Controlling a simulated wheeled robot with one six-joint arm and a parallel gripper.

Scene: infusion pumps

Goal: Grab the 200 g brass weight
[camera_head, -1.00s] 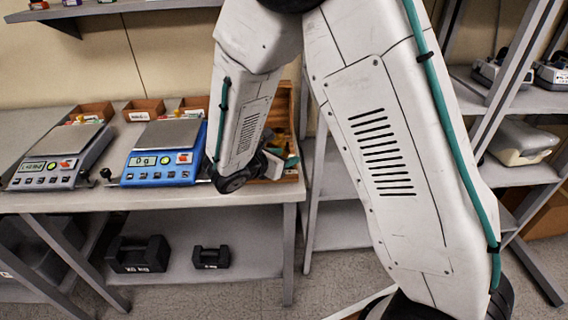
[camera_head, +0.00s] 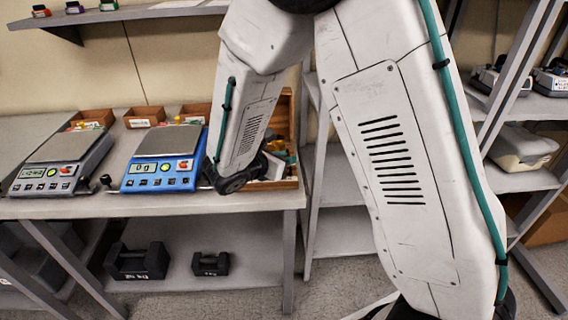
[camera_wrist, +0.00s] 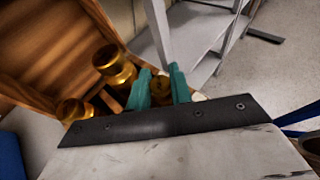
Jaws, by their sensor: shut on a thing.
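In the wrist view my gripper (camera_wrist: 159,80) has its two teal fingers down at the wooden weight box (camera_wrist: 45,45). The fingers are shut on a small brass piece, mostly hidden between them; I take it for the 200 g weight, though no marking is readable. Two larger brass weights stand to the left of the fingers, a knobbed one (camera_wrist: 113,66) close beside them and another (camera_wrist: 75,110) nearer the lower left. In the head view my arm covers most of the box, and only its right side (camera_head: 291,125) and some teal of the fingers show.
A blue scale (camera_head: 160,172) reading 0 g stands left of my wrist on the bench. A grey scale (camera_head: 62,160) is further left. Small wooden bins (camera_head: 145,116) stand behind them. Black iron weights (camera_head: 138,261) are on the lower shelf. A shelf rack (camera_head: 335,215) stands right of the bench.

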